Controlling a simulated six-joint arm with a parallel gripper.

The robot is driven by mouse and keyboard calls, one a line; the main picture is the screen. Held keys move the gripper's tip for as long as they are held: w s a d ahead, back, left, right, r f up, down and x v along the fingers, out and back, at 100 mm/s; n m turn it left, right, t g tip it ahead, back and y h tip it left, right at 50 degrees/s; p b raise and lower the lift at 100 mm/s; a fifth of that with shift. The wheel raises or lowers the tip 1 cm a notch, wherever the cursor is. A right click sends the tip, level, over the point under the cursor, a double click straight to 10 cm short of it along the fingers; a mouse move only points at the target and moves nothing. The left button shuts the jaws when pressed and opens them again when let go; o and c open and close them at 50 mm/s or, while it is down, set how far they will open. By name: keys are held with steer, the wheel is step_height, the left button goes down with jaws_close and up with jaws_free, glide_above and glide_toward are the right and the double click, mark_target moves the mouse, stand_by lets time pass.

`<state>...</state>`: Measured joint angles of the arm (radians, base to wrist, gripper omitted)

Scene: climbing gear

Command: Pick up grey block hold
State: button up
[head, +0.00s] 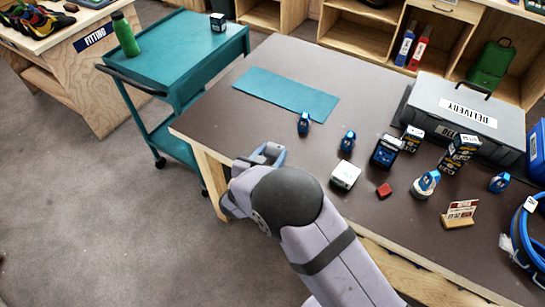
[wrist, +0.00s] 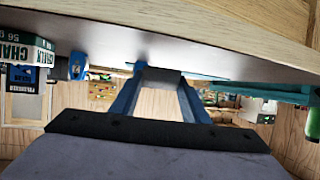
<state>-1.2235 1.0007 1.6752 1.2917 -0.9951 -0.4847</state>
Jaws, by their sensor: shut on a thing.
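The grey block hold (wrist: 160,78) is a plain grey block between the tips of my gripper's blue fingers in the wrist view. My gripper (wrist: 158,88) is shut on it. In the head view my gripper (head: 269,154) is at the near left edge of the brown table, partly hidden by my own wrist. Only a small grey part of the block hold (head: 271,148) shows there. I cannot tell whether the block touches the table.
The brown table (head: 230,118) carries a teal mat (head: 286,94), blue-and-white items, a white box (head: 345,175), a red block (head: 384,190), dark boxes and a grey case (head: 465,112) labelled DELIVERY. A teal cart (head: 180,50) with a green bottle (head: 125,34) stands left.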

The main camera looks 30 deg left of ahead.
mark_target(273, 154)
step_height(273, 154, up, 7)
steer(key=shift+r+b, duration=0.2)
steer(key=shift+b, duration=0.15)
